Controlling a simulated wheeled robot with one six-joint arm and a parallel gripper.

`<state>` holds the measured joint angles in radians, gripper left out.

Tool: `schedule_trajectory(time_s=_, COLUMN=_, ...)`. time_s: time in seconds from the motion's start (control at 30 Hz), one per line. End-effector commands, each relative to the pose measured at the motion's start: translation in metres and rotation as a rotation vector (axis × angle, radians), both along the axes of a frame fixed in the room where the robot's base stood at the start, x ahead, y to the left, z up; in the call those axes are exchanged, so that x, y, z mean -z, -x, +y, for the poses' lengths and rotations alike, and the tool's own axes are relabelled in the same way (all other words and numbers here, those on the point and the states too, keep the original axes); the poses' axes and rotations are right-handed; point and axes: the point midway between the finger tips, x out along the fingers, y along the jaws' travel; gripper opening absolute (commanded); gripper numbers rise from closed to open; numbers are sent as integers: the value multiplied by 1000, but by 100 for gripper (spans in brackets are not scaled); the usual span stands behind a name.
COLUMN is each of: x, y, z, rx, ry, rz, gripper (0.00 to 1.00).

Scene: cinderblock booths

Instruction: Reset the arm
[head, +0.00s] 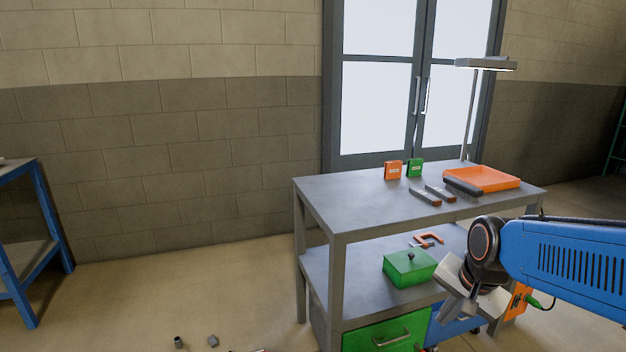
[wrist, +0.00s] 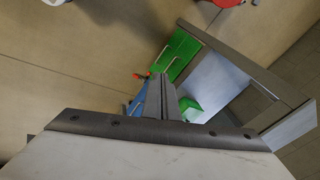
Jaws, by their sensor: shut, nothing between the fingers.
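My blue arm reaches in from the right edge of the head view. My gripper (head: 452,308) hangs at its end, in front of the right part of the grey workbench (head: 335,205). In the wrist view my gripper (wrist: 160,82) shows its two fingers together, with nothing between them. It appears apart from the bench, whose green drawer (wrist: 180,55) lies beyond the fingers.
The bench top holds an orange tray (head: 490,178), an orange box (head: 393,170), a green box (head: 415,168) and a lamp (head: 485,64). A green lidded box (head: 408,268) and a clamp (head: 428,240) sit on the shelf. Small parts (head: 213,341) lie on the floor.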

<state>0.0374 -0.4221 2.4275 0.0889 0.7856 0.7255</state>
Motion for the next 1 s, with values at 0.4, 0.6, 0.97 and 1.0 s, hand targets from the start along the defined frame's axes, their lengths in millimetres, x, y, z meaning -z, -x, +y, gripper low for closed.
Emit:
schedule_trajectory(time_s=0.4, x=-21, y=101, z=0, rx=-551, ry=255, rz=-65, gripper=0)
schedule_trajectory(time_s=0.6, x=-21, y=129, z=-2, rx=-710, ry=335, rz=-74, gripper=0)
schedule_trajectory(time_s=0.97, x=-21, y=134, z=-2, rx=-747, ry=353, rz=-77, gripper=0)
schedule_trajectory(time_s=1.0, x=-21, y=134, z=-2, rx=-747, ry=353, rz=-77, gripper=0)
